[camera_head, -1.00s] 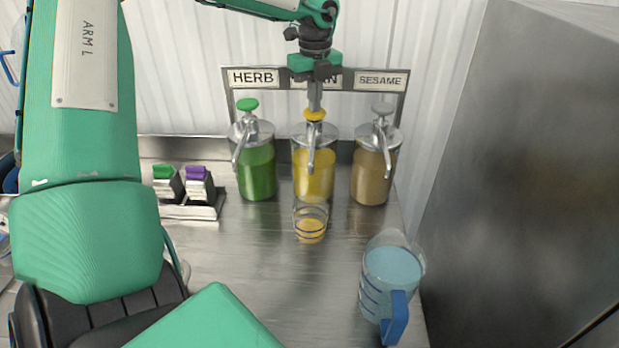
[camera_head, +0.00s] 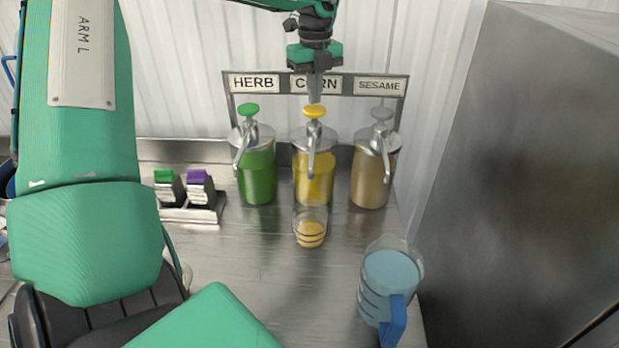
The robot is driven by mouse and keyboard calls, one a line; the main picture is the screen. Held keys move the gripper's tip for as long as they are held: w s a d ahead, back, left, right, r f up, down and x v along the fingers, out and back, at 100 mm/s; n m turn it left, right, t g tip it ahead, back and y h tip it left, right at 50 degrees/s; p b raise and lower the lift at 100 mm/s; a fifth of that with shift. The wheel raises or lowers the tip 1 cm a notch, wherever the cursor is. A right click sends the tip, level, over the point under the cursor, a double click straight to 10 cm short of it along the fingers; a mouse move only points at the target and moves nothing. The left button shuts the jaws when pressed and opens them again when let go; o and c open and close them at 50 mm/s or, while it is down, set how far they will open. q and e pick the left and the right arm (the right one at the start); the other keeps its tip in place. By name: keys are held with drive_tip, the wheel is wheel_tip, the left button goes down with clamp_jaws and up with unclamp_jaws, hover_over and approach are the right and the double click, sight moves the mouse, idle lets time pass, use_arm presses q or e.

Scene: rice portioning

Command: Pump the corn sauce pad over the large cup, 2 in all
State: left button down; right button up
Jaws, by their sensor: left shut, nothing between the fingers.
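The corn sauce dispenser (camera_head: 314,178) is a clear jar of yellow sauce with a metal pump and a yellow pad (camera_head: 315,111) on top. It stands in the middle of three jars, under the CORN sign. My left gripper (camera_head: 315,100) is shut and empty, pointing down right above the yellow pad. I cannot tell whether its tips touch the pad, which stands raised. A clear cup (camera_head: 311,217) stands upright in front of the jar, below the spout, with yellow sauce (camera_head: 310,235) in its lower part. My right gripper is not in view.
The herb jar (camera_head: 256,175) with a green pad stands left, and the sesame jar (camera_head: 371,180) with a grey pad right. A small rack (camera_head: 190,214) holds green-topped and purple-topped items. A blue-handled jug (camera_head: 391,285) stands at front right.

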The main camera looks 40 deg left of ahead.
use_arm(q)
drive_tip(key=shift+r, duration=0.1)
drive_tip(key=shift+r+p, duration=1.45)
drive_tip(key=shift+r, duration=1.5)
